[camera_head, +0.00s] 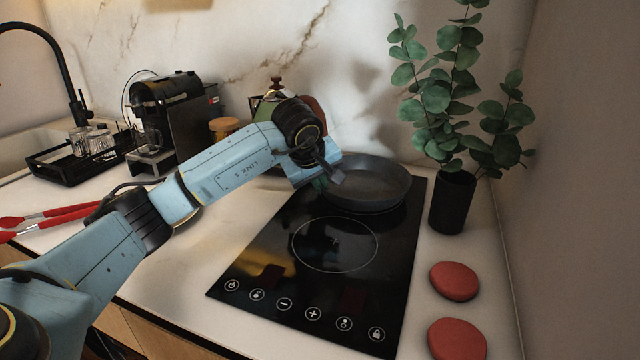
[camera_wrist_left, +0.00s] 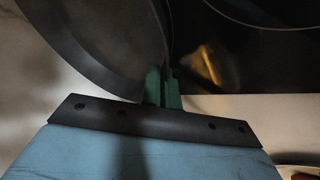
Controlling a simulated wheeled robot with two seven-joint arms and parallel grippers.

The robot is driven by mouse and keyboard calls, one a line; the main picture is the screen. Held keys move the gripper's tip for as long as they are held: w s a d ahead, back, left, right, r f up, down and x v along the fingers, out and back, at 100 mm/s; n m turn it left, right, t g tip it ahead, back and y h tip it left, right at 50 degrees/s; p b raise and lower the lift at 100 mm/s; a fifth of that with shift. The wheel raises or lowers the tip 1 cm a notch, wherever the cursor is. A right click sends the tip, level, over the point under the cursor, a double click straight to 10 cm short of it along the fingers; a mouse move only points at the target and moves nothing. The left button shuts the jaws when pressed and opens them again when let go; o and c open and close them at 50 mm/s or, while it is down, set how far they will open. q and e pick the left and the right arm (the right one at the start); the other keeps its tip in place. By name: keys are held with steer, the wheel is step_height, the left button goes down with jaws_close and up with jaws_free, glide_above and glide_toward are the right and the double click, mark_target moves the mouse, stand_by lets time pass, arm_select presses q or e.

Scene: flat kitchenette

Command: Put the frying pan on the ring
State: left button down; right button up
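The dark frying pan (camera_head: 372,186) is at the far end of the black hob (camera_head: 255,255), over its back part. A thin pale ring (camera_head: 293,246) is marked on the hob in front of the pan, and nothing stands on it. My left gripper (camera_head: 332,180) is at the pan's left side. In the left wrist view its green fingers (camera_wrist_left: 164,88) are close together with the pan's rim (camera_wrist_left: 166,45) between them. My arm and wrist hide part of the pan's left side; no handle shows clearly. Whether the pan touches the hob is unclear. My right gripper is out of view.
A black vase with leafy stems (camera_head: 452,203) stands right of the pan. Two red round pieces (camera_head: 455,281) lie right of the hob. A kettle (camera_head: 268,101), coffee machine (camera_head: 166,105) and red-handled utensils (camera_head: 60,212) are to the left. The hob's front is clear.

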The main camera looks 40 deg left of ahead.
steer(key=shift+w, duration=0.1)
arm_select(q)
steer(key=c, duration=1.7)
jaws_free()
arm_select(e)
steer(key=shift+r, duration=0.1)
